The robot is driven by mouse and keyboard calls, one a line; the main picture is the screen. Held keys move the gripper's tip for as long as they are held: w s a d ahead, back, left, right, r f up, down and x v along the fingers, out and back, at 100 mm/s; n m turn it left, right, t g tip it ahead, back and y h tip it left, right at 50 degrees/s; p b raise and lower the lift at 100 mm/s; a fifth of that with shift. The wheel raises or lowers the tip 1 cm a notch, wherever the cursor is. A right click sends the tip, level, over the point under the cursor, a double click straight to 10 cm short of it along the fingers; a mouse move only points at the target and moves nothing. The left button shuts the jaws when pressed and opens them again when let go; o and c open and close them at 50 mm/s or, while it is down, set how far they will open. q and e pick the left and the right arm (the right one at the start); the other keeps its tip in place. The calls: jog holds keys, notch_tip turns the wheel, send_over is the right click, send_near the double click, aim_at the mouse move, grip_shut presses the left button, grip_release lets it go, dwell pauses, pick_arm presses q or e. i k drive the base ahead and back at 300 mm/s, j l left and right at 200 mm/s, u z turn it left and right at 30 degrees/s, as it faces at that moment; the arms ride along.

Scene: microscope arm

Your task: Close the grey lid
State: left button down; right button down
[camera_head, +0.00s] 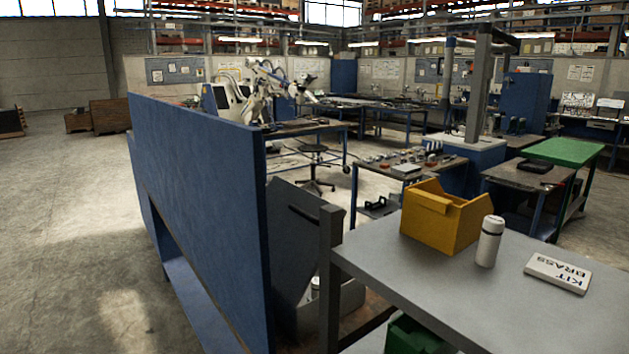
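A grey lid (292,243) stands raised and tilted behind the blue panel, with a dark strip near its upper edge. It appears to belong to a low grey box (351,298) at its foot, which looks open. A small pale cylindrical object (315,288) shows at the box. The blue panel and a dark upright post hide parts of the lid and box. Neither of my grippers is in view.
A tall blue panel (200,200) stands left of the lid. A grey table (400,265) at right holds a yellow bin (440,222), a white canister (489,241) and a "KIT BRASS" box (557,273). A green bin (412,338) sits below. Open floor (60,230) lies left.

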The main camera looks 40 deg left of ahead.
aim_at(278, 229)
jog(key=i+j+u, duration=0.15)
jog(key=u, duration=0.3)
jog(key=i+j+u, duration=0.1)
jog(key=i+u, duration=0.15)
jog(key=u, duration=0.2)
jog(key=i+u, duration=0.25)
jog(key=u, duration=0.2)
